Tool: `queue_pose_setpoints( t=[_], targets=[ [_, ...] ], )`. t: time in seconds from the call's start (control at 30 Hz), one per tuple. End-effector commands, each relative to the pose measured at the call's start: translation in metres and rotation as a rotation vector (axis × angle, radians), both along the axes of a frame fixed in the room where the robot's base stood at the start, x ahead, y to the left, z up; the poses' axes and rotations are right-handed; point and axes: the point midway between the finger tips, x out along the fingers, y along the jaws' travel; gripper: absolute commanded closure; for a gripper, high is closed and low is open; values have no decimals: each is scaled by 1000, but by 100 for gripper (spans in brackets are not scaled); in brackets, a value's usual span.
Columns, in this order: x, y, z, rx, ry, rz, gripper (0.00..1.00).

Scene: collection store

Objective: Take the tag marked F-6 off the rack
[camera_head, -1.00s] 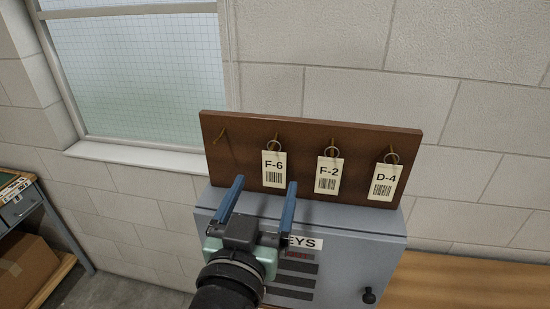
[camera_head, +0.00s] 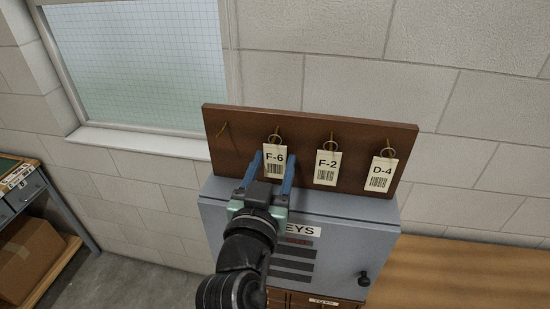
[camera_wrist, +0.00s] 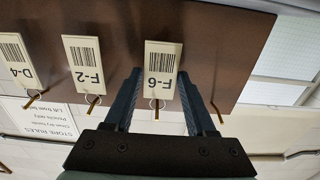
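The white F-6 tag (camera_head: 275,163) hangs by a ring from a hook on the brown wooden rack (camera_head: 232,160). My gripper (camera_head: 273,156) is in front of the rack, with one blue finger on each side of this tag. In the wrist view the F-6 tag (camera_wrist: 160,62) appears upside down between the fingertips (camera_wrist: 159,72). The fingers are open, with a gap at the left finger; the right finger is very near the tag's edge, and contact there cannot be told. The tag's lower end is partly hidden in the head view.
The F-2 tag (camera_head: 327,168) hangs close on the right, and the D-4 tag (camera_head: 382,174) farther right. The leftmost hook (camera_head: 222,130) is bare. A grey key cabinet (camera_head: 335,255) stands below the rack. A window (camera_head: 150,65) is at the upper left.

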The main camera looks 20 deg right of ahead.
Motion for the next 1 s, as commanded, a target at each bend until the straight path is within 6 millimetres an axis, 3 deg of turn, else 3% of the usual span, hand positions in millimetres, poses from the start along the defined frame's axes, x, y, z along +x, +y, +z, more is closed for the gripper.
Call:
queue_pose_setpoints(
  t=[0.03, 0.3, 0.8, 1.0],
  targets=[
    [0, 0, 0, 0, 0, 0, 55],
    [0, 0, 0, 0, 0, 0, 100],
    [0, 0, 4, -1, -3, 1, 100],
    [-27, 19, 2, 0, -1, 4, 100]
  ],
)
